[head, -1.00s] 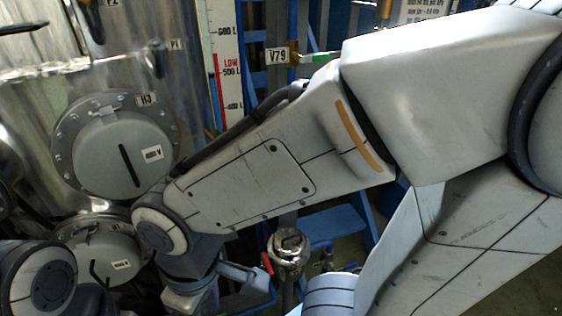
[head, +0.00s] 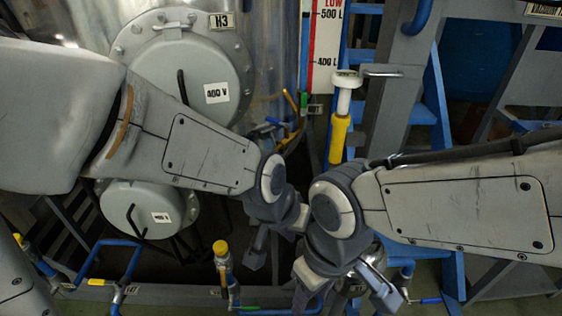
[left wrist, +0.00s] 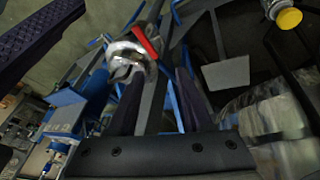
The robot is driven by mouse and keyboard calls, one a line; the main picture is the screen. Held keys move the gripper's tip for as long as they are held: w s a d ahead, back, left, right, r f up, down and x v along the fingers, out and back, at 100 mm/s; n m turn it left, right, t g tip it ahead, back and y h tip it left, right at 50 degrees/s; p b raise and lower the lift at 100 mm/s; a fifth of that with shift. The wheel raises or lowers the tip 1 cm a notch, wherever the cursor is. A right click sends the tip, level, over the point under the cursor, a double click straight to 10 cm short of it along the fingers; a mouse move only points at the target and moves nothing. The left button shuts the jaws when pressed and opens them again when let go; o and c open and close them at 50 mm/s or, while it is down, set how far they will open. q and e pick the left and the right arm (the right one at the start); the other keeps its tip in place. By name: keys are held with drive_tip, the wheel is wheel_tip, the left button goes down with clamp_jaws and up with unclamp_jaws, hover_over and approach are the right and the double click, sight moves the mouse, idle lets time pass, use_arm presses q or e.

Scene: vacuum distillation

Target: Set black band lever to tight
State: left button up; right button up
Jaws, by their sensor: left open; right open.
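I cannot make out a black band on any lever. A steel valve fitting with a red lever (left wrist: 146,42) shows in the left wrist view, at upper left of centre. In the head view, my left gripper (head: 278,240) comes in from the left and hangs at the centre, open. My right gripper (head: 342,292) is beside it to the right, lower in the picture, open and pointing down. The two wrists are very close together and hide what lies behind them. I see nothing held in either gripper.
Round hatches, one labelled 400 V (head: 195,80) and a smaller one (head: 140,208), are on the steel tank. A yellow-sleeved pipe (head: 339,138) stands behind the wrists. A yellow-capped valve (head: 221,250) is at lower left. Blue steps and frames (head: 437,85) stand at right.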

sight(280, 154)
use_arm(q)
drive_tip(key=w+d+f+n+t+b, duration=0.1)
drive_tip(key=w+d+f+t+b, duration=0.15)
drive_tip(key=w, duration=0.55)
drive_tip(key=w+d+f+n+t+b, duration=0.1)
drive_tip(key=w+t+b, duration=0.1)
drive_tip(key=w+t, duration=0.35)
drive_tip(key=w+d+f+n+t+b, duration=0.1)
drive_tip(key=w+d+f+b, duration=0.1)
drive_tip(key=w, duration=0.7)
drive_tip(key=w+a+f+n+t+y+b, duration=0.4)
drive_tip(key=w+a+f+t+y+b, duration=0.15)
drive_tip(key=w+a+t+y, duration=0.35)
drive_tip(key=shift+t, duration=0.6)
drive_tip(key=x, duration=0.2)
drive_tip(key=b+x, duration=0.1)
drive_tip(key=x, duration=0.4)
drive_tip(key=shift+d+r, duration=0.35)
drive_tip(key=shift+r, duration=0.05)
clamp_jaws()
